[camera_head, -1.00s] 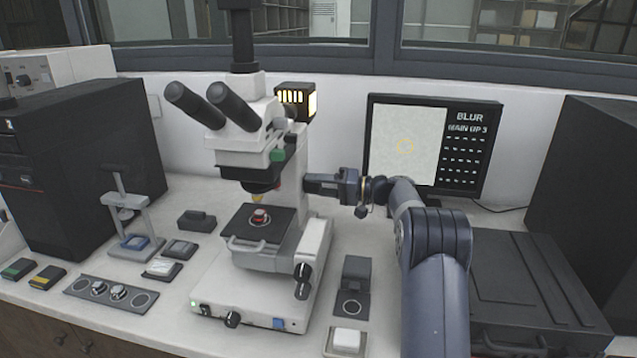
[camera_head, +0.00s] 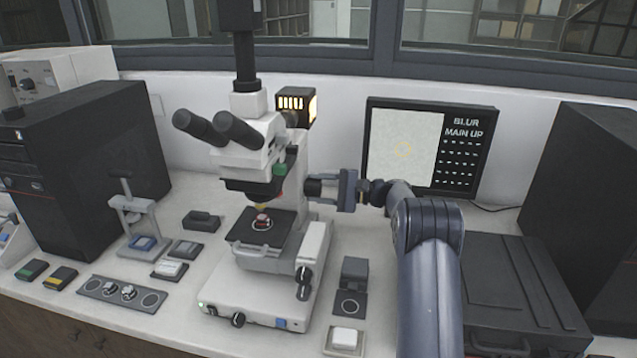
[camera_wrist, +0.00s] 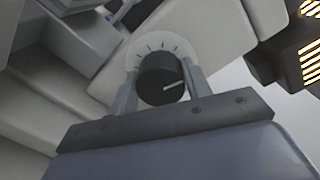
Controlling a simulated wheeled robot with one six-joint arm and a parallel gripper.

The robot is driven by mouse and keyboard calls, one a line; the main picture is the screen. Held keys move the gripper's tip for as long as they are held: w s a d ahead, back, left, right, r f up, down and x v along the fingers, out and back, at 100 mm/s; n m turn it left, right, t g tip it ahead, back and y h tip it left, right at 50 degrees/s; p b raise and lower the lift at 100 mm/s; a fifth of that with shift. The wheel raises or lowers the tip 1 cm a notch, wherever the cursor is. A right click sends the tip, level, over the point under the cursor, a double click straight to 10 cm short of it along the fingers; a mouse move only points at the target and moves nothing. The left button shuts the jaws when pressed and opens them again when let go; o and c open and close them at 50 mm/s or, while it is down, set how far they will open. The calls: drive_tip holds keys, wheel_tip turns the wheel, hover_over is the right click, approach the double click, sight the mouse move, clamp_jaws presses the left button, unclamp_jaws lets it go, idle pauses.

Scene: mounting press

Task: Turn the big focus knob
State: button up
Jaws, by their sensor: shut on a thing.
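The big focus knob (camera_wrist: 158,80) is black with a white pointer line, in front of a pale dial with tick marks. In the wrist view the line points right and slightly up. My gripper (camera_wrist: 162,88) has one finger on each side of the knob and is shut on it. In the head view the knob (camera_head: 314,188) sits on the right side of the white microscope (camera_head: 303,150), between the fingers of my gripper (camera_head: 320,189). The monitor (camera_head: 466,150) reads "BLUR" and "MAIN UP", with dashes below.
The stage (camera_head: 262,238) carries a small red sample. Smaller black knobs (camera_head: 303,283) sit low on the microscope's right side. A dark block (camera_head: 354,272) and a white pad (camera_head: 345,338) lie right of the base. A black case (camera_head: 515,290) stands right of my arm.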

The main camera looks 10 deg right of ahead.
drive_tip(key=m+p, duration=0.3)
drive_tip(key=m, duration=0.2)
drive_tip(key=shift+m, duration=0.4)
idle(0.4)
drive_tip(key=o, duration=1)
drive_tip(key=shift+d, duration=0.1)
drive_tip(key=b+v, duration=0.2)
drive_tip(key=v, duration=0.8)
drive_tip(key=shift+d, duration=0.35)
drive_tip(key=shift+c, duration=0.6)
